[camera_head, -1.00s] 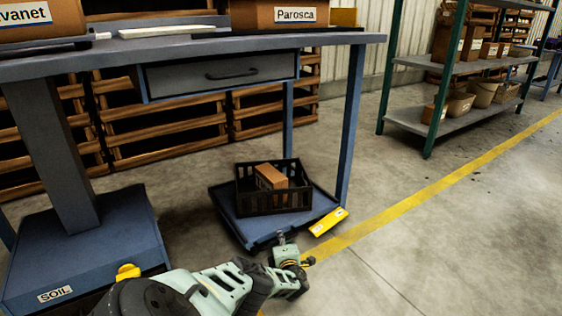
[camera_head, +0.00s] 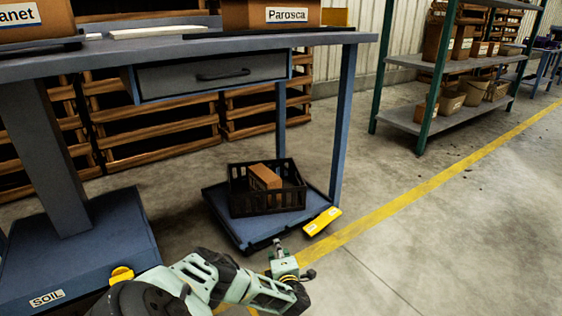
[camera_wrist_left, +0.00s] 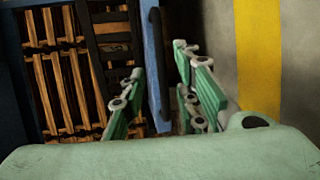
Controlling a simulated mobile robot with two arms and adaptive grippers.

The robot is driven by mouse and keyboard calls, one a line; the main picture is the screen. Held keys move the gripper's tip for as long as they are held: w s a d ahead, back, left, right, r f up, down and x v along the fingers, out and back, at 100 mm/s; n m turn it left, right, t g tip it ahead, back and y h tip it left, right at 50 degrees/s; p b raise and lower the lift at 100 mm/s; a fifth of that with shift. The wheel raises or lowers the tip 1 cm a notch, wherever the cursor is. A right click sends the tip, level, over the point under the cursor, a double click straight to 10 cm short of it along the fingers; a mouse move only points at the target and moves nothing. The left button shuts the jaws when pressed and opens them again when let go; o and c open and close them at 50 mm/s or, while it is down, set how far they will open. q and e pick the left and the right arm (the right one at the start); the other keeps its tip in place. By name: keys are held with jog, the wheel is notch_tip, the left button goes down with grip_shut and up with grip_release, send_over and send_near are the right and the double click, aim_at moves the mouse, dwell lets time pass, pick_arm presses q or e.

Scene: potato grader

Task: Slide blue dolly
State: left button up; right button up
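The blue dolly (camera_head: 222,212) sits on the floor under the workbench's right end. A black slatted crate (camera_head: 247,200) stands on it with a brown box (camera_head: 264,177) inside. A yellow label plate (camera_head: 322,221) is at its right front corner. My left gripper (camera_head: 281,248) is low, just in front of the dolly's near edge. In the left wrist view my left gripper (camera_wrist_left: 158,62) has its green-padded fingers apart, with a blue bar (camera_wrist_left: 156,75) between or beyond them. I cannot tell whether that bar is dolly rim or bench leg, nor any contact. My right gripper is out of view.
The workbench (camera_head: 345,130) has a leg beside the dolly. A blue "SOIL" base (camera_head: 95,240) stands at left. Wooden racks (camera_head: 150,125) are behind. A yellow floor line (camera_head: 430,183) runs right of the dolly, with open floor beyond. A shelf (camera_head: 425,120) stands at back right.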

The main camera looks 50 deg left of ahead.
pick_arm(q)
jog(key=shift+v, duration=2.65)
